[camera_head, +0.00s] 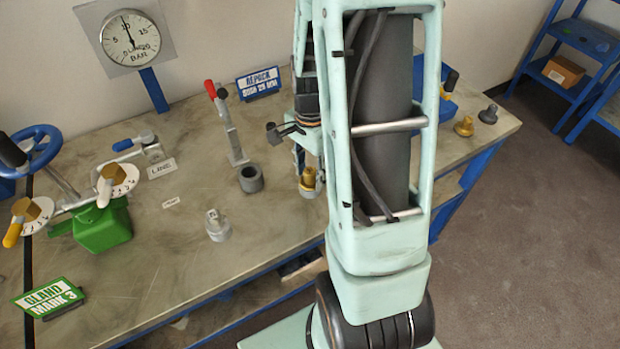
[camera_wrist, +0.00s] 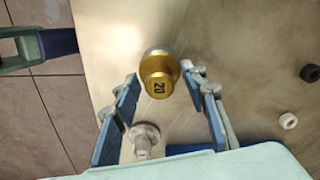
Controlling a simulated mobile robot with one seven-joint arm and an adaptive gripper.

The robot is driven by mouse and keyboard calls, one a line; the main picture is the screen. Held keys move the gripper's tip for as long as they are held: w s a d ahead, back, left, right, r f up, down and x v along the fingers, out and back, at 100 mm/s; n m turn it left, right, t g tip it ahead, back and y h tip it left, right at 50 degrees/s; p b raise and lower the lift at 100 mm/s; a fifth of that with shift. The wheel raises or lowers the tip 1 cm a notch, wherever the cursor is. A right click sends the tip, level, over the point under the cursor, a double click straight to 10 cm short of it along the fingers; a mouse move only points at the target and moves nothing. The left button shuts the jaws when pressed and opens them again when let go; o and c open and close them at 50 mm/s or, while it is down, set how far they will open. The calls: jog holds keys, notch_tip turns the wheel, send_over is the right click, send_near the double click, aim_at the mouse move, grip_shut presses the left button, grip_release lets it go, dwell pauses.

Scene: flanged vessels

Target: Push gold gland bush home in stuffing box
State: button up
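The gold gland bush (camera_head: 308,178) stands upright in or on a grey stuffing box (camera_head: 309,191) near the bench's front edge. In the wrist view the bush (camera_wrist: 158,84) shows its top marked "20", with the rim of the grey stuffing box (camera_wrist: 158,51) behind it. How deep it sits is not clear. My gripper (camera_wrist: 160,74) is open, its two fingers apart on either side of the bush. I cannot tell whether they touch it. In the head view my arm hides most of the gripper.
A grey ring (camera_head: 251,178), a grey flanged piece (camera_head: 218,226) and a red-handled clamp (camera_head: 228,125) stand to the left. A second gold piece (camera_head: 464,127) and a dark knob (camera_head: 488,114) are at the right.

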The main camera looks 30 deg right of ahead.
grip_shut()
jog(key=shift+r, duration=0.1)
